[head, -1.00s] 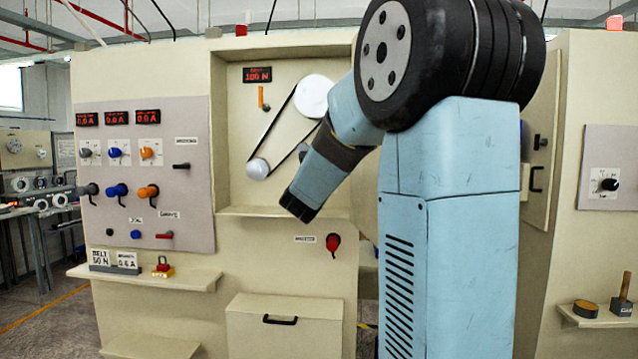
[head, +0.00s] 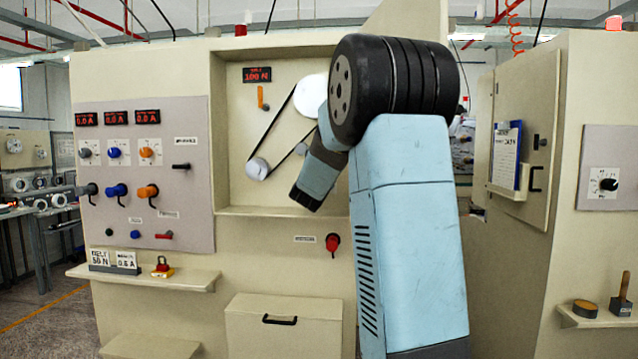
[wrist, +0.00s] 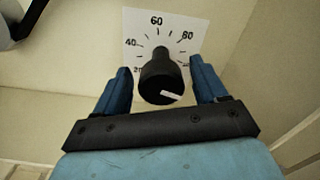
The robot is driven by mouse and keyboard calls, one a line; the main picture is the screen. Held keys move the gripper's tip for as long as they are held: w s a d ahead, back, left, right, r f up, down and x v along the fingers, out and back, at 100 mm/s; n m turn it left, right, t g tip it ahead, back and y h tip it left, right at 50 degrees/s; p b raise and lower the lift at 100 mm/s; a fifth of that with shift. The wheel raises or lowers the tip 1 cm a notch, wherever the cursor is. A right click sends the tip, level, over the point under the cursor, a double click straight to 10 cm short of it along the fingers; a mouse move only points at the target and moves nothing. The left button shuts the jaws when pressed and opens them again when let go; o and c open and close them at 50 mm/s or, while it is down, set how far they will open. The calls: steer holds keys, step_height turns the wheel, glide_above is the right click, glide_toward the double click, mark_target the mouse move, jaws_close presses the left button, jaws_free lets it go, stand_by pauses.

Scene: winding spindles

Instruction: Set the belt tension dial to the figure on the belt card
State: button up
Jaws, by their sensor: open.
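The belt card (head: 99,257) stands on the left shelf in the head view and reads BELT 50 N. In the wrist view the belt tension dial is a black round knob (wrist: 158,82) on a white scale plate (wrist: 182,27) marked 40, 60 and 80; a lower figure is partly covered. A white mark on the knob's face lies to the lower right. My gripper (wrist: 162,80) has its two blue fingers apart, one on each side of the knob, with gaps showing. My arm hides the dial in the head view.
The belt runs between two white pulleys (head: 258,168) in the recess. A panel of knobs and levers (head: 146,130) is at left. A red-handled switch (head: 333,243) sits below the recess. An open door with a clipboard (head: 505,157) stands right of my arm.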

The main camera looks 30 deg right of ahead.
steer(key=shift+c, duration=0.4)
steer(key=c, duration=1)
steer(key=shift+o, duration=0.2)
